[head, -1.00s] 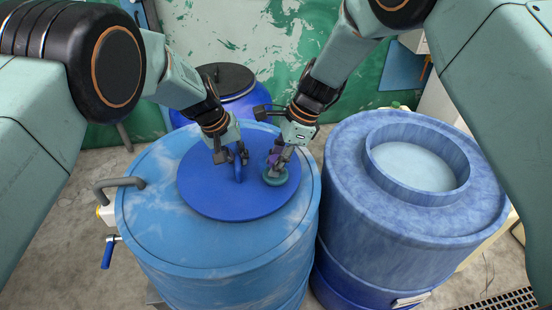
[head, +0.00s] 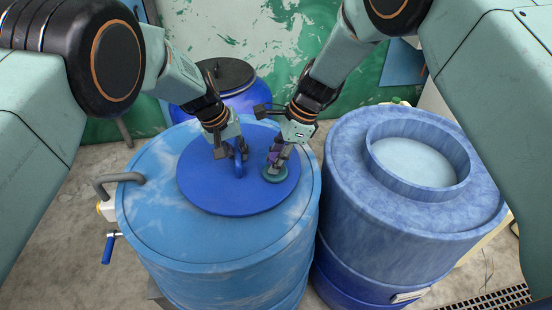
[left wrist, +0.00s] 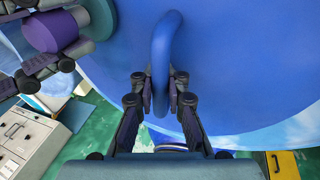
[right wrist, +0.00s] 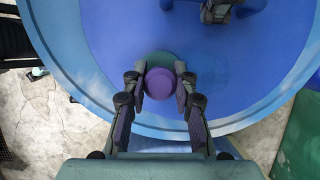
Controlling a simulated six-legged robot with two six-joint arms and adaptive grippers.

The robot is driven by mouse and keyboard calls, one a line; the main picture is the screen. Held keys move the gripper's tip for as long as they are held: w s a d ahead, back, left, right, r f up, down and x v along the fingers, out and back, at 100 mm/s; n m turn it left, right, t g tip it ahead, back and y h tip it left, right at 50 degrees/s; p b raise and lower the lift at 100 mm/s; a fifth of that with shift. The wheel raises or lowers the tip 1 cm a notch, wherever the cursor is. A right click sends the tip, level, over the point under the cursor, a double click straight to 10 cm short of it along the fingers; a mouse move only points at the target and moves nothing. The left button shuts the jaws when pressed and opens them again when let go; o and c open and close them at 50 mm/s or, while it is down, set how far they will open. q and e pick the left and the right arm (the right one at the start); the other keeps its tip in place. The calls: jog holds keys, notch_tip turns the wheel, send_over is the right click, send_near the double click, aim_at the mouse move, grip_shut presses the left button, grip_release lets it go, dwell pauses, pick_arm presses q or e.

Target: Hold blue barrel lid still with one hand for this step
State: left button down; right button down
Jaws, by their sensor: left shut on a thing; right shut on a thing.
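The blue barrel lid (head: 225,198) is a flat dark blue disc lying on top of the lighter blue barrel (head: 215,250). A blue loop handle (left wrist: 160,60) stands up from the lid. My left gripper (head: 236,150) is shut on this handle, with one finger on each side of it in the left wrist view. My right gripper (head: 279,158) is shut on the purple knob (right wrist: 160,84) of a round teal-green piece (head: 275,177). That piece rests on the lid to the right of the handle.
A second blue barrel (head: 350,200) with a raised round collar (head: 380,165) stands close at the right. A darker blue drum with a black lid (head: 228,74) stands behind. A grey pipe handle (head: 105,183) and a blue-handled tap (head: 109,247) stick out at the left.

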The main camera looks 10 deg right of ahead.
jog(key=shift+w+d+r, duration=0.1)
jog(key=shift+w, duration=1.65)
jog(key=shift+w+d, duration=0.1)
jog(key=shift+w, duration=1.65)
pick_arm(q)
jog(key=shift+r, duration=0.1)
pick_arm(e)
jog(key=shift+w, duration=1.75)
jog(key=shift+w+d, duration=0.1)
